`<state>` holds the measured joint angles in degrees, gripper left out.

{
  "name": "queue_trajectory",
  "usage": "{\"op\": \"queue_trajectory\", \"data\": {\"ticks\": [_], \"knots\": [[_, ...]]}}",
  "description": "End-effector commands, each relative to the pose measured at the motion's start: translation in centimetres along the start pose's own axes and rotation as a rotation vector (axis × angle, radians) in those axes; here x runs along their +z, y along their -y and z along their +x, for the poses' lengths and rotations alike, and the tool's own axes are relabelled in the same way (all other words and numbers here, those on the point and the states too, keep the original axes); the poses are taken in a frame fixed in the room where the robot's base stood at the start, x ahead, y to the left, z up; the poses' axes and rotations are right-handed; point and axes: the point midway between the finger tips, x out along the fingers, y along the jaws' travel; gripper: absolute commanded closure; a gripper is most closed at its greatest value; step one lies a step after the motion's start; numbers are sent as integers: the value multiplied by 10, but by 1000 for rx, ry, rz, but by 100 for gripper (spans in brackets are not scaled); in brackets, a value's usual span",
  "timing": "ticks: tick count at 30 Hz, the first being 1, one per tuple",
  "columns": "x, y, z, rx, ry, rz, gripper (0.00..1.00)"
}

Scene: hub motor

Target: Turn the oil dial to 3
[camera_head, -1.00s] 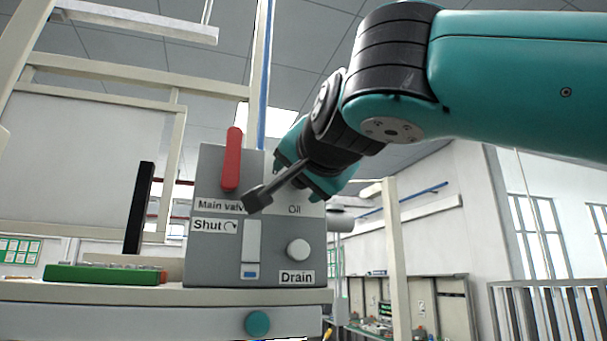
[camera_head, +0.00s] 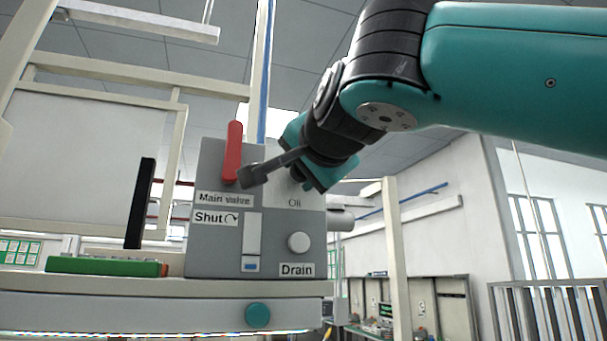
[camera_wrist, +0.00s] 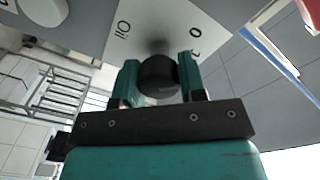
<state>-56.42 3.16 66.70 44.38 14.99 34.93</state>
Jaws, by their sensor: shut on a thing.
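The oil dial (camera_wrist: 158,76) is a dark round knob on a pale plate (camera_wrist: 160,22) lettered "Oil", with small numbers beside it. My gripper (camera_wrist: 159,80) is shut on the dial, one teal finger on each side. The dial's pointer cannot be made out. In the head view my gripper (camera_head: 322,168) is at the upper right of the grey panel box (camera_head: 215,255), just above the "Oil" lettering, and hides the dial.
A red main valve handle (camera_head: 232,150) stands upright left of my gripper. A white knob (camera_head: 299,242) sits below, above the "Drain" label. A green tray (camera_head: 105,266) and a black upright piece (camera_head: 140,203) are on the bench (camera_head: 150,283) at left.

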Motion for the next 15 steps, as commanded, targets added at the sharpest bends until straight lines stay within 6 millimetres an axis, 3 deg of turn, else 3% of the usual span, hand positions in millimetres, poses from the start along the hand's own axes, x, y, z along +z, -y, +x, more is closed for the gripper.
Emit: {"op": "queue_trajectory", "data": {"ticks": [15], "knots": [[5,-4,1,15,17,477,86]]}}
